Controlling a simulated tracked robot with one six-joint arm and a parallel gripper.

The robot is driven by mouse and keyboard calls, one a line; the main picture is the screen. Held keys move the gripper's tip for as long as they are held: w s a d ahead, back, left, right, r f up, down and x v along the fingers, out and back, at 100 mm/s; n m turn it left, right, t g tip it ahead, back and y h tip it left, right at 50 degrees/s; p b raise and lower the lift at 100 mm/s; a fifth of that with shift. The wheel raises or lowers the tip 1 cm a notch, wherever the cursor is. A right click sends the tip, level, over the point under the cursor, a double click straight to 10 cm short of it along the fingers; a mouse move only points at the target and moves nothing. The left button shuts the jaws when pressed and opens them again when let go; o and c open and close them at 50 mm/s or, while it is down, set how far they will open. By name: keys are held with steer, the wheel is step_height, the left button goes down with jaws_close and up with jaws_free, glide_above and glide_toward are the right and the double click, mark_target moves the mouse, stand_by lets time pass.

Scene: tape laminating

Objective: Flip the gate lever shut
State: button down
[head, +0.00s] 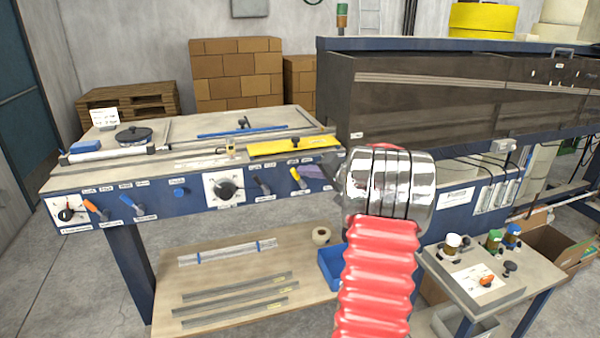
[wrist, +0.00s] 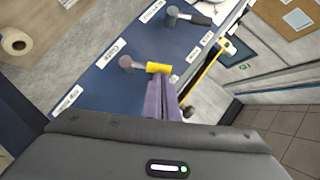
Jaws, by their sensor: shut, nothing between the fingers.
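The lever with a yellow handle (head: 297,177), apparently the gate lever, is on the blue front panel of the bench. In the wrist view its yellow handle (wrist: 158,68) points right from a grey pivot (wrist: 127,62). The small labels around it are hard to read. My gripper (head: 316,171) is shut and empty, just right of the lever in the head view. In the wrist view its purple fingers (wrist: 160,98) reach up to the yellow handle's end. I cannot tell whether they touch it.
A dark-handled lever (head: 262,185) and a round dial (head: 226,188) sit left on the same panel. A yellow plate (head: 293,145) lies on the bench top above. The long dark machine housing (head: 440,95) stands to the right. The floor at the front left is clear.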

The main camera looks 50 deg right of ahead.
steer(key=shift+a, duration=0.1)
stand_by(0.4)
steer(key=d+r+v, duration=0.1)
steer(key=d+v, duration=0.1)
steer(key=v, duration=1)
steer(key=shift+s+d, duration=0.2)
steer(key=shift+d, duration=0.2)
stand_by(0.5)
